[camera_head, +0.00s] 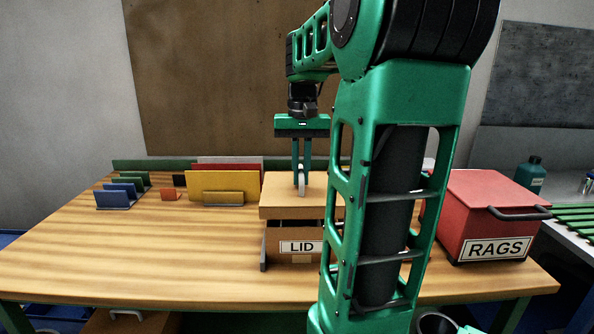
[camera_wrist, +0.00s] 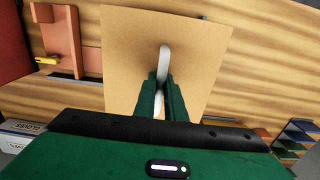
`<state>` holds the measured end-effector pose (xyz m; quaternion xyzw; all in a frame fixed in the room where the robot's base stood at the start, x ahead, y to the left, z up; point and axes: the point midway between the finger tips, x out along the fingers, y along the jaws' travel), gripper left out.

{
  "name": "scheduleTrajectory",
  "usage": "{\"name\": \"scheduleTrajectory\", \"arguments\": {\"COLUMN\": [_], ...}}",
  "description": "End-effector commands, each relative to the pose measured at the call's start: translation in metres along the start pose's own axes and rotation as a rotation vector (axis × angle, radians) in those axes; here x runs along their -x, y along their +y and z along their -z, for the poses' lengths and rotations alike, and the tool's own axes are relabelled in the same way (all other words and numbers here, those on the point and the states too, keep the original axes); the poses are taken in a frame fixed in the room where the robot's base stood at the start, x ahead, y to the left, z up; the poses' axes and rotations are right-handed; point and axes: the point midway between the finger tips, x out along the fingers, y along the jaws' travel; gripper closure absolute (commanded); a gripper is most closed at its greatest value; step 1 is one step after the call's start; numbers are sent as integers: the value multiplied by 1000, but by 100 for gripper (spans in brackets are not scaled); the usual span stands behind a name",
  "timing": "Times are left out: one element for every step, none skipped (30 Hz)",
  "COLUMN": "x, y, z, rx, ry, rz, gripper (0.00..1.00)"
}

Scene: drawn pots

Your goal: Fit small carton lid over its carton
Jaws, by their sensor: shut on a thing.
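The small carton lid (camera_head: 281,195) is a tan, box-like cover with a pale upright handle on top. My gripper (camera_head: 301,182) is shut on that handle from above. In the head view the lid sits over the brown carton (camera_head: 276,243), which bears a "LID" label. A dark gap shows between the lid's lower edge and the carton's front, so I cannot tell whether the lid rests on it. My arm hides the right side of both. In the wrist view the lid's top (camera_wrist: 125,50) is seen with the handle between my fingers (camera_wrist: 162,95); the carton is hidden beneath it.
A red box labelled "RAGS" (camera_head: 490,215) stands to the right on the wooden table (camera_head: 120,255). Yellow (camera_head: 222,182), blue (camera_head: 115,196) and other coloured upright holders stand at the back left. The table's front left is clear.

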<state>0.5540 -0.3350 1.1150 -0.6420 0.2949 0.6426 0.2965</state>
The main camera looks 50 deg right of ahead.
Motion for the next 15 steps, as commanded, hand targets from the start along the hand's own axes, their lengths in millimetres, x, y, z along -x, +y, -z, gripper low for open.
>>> {"name": "scheduleTrajectory", "arguments": {"x": [-5, -7, -10, -13, -16, -19, -22, -24, -27, -30, -32, -35, -37, -38, -40], "y": [0, 0, 0, 0, 0, 0, 0, 0, 0, 0, 0, 0, 0, 0, 0], "z": [0, 0, 0, -1, -1, -1, -1, -1, -1, 0, 0, -1, -1, -1, 0], "rx": [1, 2, 2, 2, 1, 1, 1, 1, 1, 2, 2, 2, 2, 1, 1], "ry": [-1, -1, -1, -2, -2, -1, -1, -2, -1, -1, -1, -1, -1, -1, 0], "rz": [0, 0, 0, 0, 0, 0, 0, 0, 0, 0, 0, 0, 0, 0, 0], "gripper": [100, 100, 100, 100, 100, 100, 100, 100, 100, 100, 100, 100, 100, 100, 100]}}
